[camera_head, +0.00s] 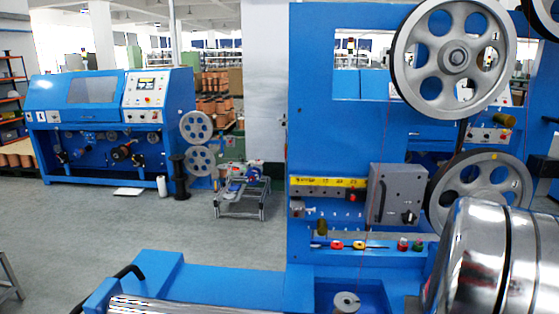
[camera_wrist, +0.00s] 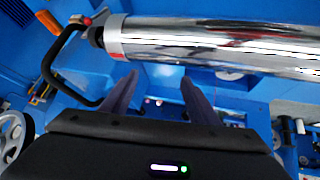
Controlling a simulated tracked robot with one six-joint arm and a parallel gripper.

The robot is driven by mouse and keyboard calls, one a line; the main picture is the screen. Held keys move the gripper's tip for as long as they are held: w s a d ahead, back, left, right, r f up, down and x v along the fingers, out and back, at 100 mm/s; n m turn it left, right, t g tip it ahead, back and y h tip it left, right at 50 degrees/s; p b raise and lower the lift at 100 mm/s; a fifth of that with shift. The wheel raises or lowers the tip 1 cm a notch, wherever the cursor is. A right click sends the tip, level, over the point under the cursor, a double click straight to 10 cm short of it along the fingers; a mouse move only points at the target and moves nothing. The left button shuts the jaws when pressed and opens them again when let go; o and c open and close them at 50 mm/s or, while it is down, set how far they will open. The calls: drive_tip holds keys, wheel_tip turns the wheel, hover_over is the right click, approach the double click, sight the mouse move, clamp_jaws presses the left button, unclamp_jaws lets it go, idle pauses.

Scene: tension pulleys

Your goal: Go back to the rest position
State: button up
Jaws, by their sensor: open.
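My gripper (camera_wrist: 158,98) shows in the wrist view with its two dark fingers spread apart and nothing between them. It is open. A shiny metal roller (camera_wrist: 215,42) lies across the top of the wrist view, just beyond the fingertips and apart from them as far as I can tell. In the head view my gripper and arm do not show. The large grey upper pulley (camera_head: 424,83) and the lower pulley (camera_head: 459,188) are mounted on the blue machine panel (camera_head: 312,120) at the right.
A big chrome drum (camera_head: 470,265) fills the lower right of the head view. A roller (camera_head: 180,305) runs along the bottom edge, beside a black bent handle (camera_head: 122,274). A second blue machine (camera_head: 60,105) stands at the back left. Grey floor (camera_head: 90,225) lies open at left.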

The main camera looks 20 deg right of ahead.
drive_tip(key=a+r+n+y, duration=0.2)
drive_tip(key=a+r, duration=0.3)
drive_tip(key=a, duration=1)
drive_tip(key=a+r+n+t+y, duration=0.1)
drive_tip(key=a+r, duration=0.4)
drive_tip(key=a, duration=1)
drive_tip(key=a+r+n+y, duration=0.3)
drive_tip(key=a+r+n, duration=0.2)
drive_tip(key=a, duration=1)
drive_tip(key=shift+s+r+n+y, duration=0.15)
drive_tip(key=shift+r+n+y, duration=0.15)
drive_tip(key=shift+r, duration=0.15)
drive_tip(key=shift+d, duration=0.1)
